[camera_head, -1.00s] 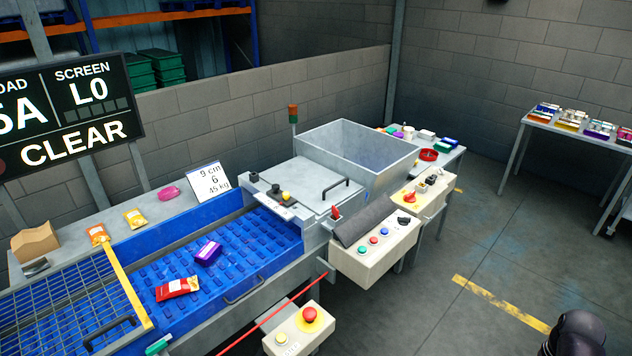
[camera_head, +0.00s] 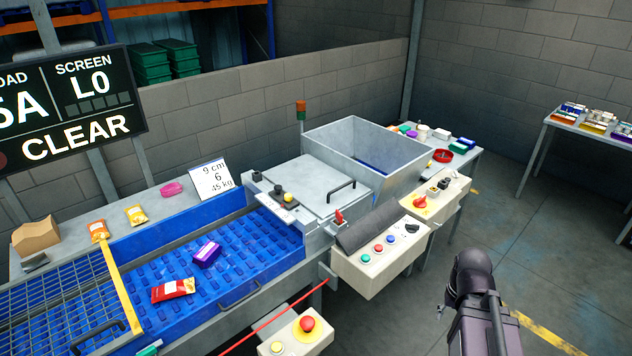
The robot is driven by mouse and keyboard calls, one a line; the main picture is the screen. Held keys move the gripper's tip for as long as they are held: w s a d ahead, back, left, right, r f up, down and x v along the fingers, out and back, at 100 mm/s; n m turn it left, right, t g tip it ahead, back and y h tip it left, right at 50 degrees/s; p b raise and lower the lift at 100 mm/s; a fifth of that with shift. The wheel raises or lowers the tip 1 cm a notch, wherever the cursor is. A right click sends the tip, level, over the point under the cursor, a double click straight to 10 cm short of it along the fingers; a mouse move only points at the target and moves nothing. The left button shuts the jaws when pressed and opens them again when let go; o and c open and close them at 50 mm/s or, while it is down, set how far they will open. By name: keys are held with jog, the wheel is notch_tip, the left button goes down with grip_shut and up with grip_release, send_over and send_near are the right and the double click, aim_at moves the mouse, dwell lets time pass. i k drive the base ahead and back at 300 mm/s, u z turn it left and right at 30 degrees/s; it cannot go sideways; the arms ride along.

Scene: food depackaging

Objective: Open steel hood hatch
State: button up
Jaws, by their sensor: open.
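The steel hood (camera_head: 348,222) stands at the right end of the blue conveyor bed. Its flat hatch lid (camera_head: 312,186) lies shut on top, with a black bar handle (camera_head: 341,188) near its right side. A red lever or catch (camera_head: 339,216) sits at the hood's front right corner. Part of my dark arm rises at the lower right, well apart from the hatch. My gripper cannot be made out in this view.
An open steel hopper (camera_head: 385,135) stands behind the hatch. A red bar (camera_head: 275,328) and an emergency-stop box (camera_head: 292,345) are lower. Open floor lies to the right.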

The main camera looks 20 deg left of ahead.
aim_at(321, 188)
jog(key=u, duration=0.5)
jog(key=i, duration=0.95)
jog(key=u, duration=0.2)
